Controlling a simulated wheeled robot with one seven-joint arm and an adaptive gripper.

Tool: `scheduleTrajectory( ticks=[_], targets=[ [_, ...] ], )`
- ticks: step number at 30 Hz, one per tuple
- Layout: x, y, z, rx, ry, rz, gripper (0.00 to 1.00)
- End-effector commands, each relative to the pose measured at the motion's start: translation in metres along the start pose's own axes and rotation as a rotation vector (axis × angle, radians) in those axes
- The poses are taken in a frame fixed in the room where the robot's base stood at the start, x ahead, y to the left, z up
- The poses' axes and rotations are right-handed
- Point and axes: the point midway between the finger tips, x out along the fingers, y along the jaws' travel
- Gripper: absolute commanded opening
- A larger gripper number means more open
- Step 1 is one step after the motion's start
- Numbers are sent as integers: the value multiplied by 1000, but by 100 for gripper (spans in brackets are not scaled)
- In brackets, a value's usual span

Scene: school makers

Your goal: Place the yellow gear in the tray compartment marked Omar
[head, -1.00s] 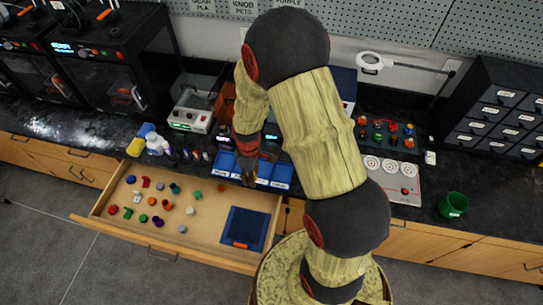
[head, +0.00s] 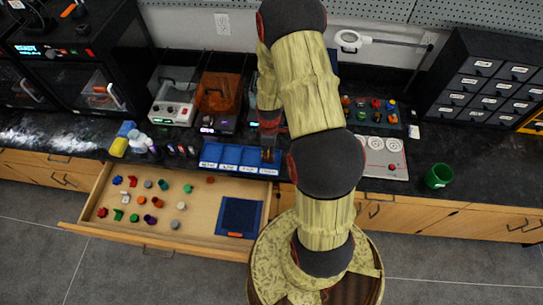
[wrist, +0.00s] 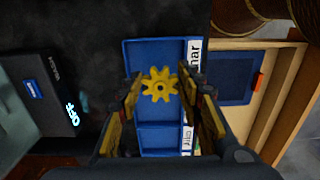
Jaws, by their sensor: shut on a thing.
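The blue tray (head: 222,166) lies on the dark counter, with white name labels along its front edge. In the wrist view the yellow gear (wrist: 159,86) is between the fingers of my gripper (wrist: 168,90), which is shut on it. The gear appears over the tray's end compartment (wrist: 150,52), whose partly covered label (wrist: 194,55) ends in "mar". I cannot tell how high the gear is above the compartment floor. In the head view my gripper (head: 268,155) points down at the right end of the tray, and the gear cannot be made out there.
Boxed devices (head: 172,110) stand behind the tray. A grey panel with dials (head: 381,160) and a green cup (head: 438,176) are to the right.

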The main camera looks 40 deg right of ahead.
Motion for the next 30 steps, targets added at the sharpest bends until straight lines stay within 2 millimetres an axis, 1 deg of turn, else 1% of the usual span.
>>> scheduleTrajectory(
  ticks=[5,7,12,24,25,28,30],
  targets=[
    [8,6,5,1,0,1,25],
    [17,8,8,2,0,-1,25],
    [40,7,7,0,-1,-2,25],
    [46,8,7,0,0,1,25],
    [45,8,7,0,0,1,37],
    [45,8,7,0,0,1,43],
    [45,8,7,0,0,1,44]
  ],
)
